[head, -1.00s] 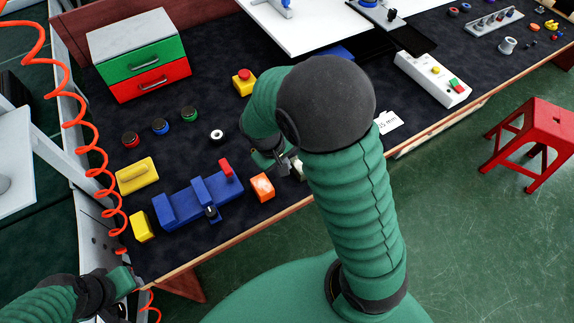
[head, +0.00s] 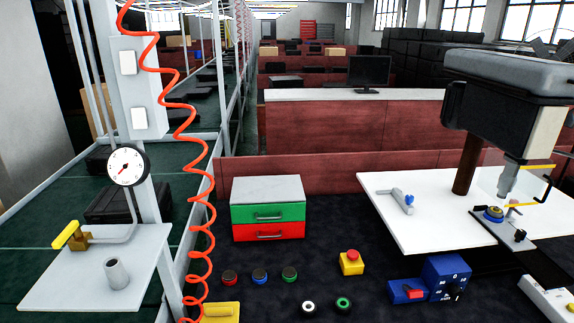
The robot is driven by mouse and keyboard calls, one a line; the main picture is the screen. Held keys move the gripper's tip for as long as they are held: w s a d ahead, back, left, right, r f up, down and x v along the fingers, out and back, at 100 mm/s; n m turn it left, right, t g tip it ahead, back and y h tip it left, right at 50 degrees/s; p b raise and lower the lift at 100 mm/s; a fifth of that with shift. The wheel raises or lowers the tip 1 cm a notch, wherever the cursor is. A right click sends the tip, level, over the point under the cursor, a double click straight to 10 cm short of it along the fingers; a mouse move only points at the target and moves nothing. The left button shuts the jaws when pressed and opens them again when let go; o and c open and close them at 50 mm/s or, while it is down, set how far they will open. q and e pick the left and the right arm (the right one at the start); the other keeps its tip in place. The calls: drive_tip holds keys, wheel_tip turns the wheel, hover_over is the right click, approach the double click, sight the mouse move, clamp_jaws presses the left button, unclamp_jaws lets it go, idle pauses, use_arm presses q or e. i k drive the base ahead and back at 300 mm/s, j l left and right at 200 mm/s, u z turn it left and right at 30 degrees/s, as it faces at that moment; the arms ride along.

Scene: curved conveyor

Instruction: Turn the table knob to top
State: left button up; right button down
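A blue switch box (head: 446,268) stands on the dark table at the right. A dark knob (head: 455,291) shows on its front, with small white marks around it. The knob's exact pointing is too small to tell. Two round pieces, one with a white ring (head: 308,307) and one with a green ring (head: 343,304), lie near the bottom edge. Red (head: 230,278), blue (head: 260,276) and green (head: 290,274) ringed buttons sit in a row on the table. Which part is the table knob is not certain. Neither gripper is in view.
A red-topped yellow button box (head: 351,262) and a green-and-red drawer unit (head: 268,208) stand on the table. A blue base with a red switch (head: 408,291) adjoins the switch box. A coiled orange hose (head: 184,140) hangs at left. A drill press (head: 510,100) overhangs the right.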

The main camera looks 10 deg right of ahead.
sight(454, 292)
drive_tip(key=z, duration=1.45)
